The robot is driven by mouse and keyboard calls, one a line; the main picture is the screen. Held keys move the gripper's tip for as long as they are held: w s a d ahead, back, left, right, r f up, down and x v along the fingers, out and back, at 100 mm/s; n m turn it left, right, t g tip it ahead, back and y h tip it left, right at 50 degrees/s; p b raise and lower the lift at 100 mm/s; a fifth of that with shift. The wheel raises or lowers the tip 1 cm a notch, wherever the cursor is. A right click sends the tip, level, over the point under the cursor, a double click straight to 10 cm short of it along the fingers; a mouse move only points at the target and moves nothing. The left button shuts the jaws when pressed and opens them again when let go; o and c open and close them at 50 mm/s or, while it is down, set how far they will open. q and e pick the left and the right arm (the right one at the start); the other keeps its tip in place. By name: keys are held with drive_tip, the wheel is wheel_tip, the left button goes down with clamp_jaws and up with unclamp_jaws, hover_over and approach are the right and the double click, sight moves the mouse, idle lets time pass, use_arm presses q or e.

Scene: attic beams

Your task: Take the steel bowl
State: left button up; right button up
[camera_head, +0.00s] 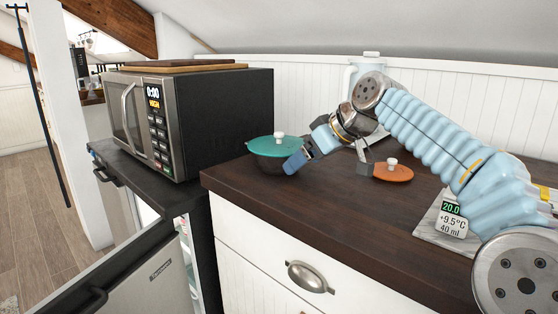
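I cannot make out a steel bowl clearly in the head view. A dark round pot with a teal lid and white knob (268,147) stands at the left end of the dark wooden counter. A flat orange lid with a white knob (398,174) is farther right; what is under it cannot be seen. My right gripper (330,165) comes in from the right over the counter. Its fingers look spread apart with nothing between them. The left finger is at the pot's right edge; contact cannot be told. My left gripper is not in view.
A microwave (190,125) with wooden boards on top stands left of the counter (300,205). A small fridge (150,270) stands ajar below it. A pale blue jug (371,62) is behind my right arm. A scale with a display (449,218) lies at right.

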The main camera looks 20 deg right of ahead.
clamp_jaws()
idle(0.5)
drive_tip(key=shift+r, duration=0.1)
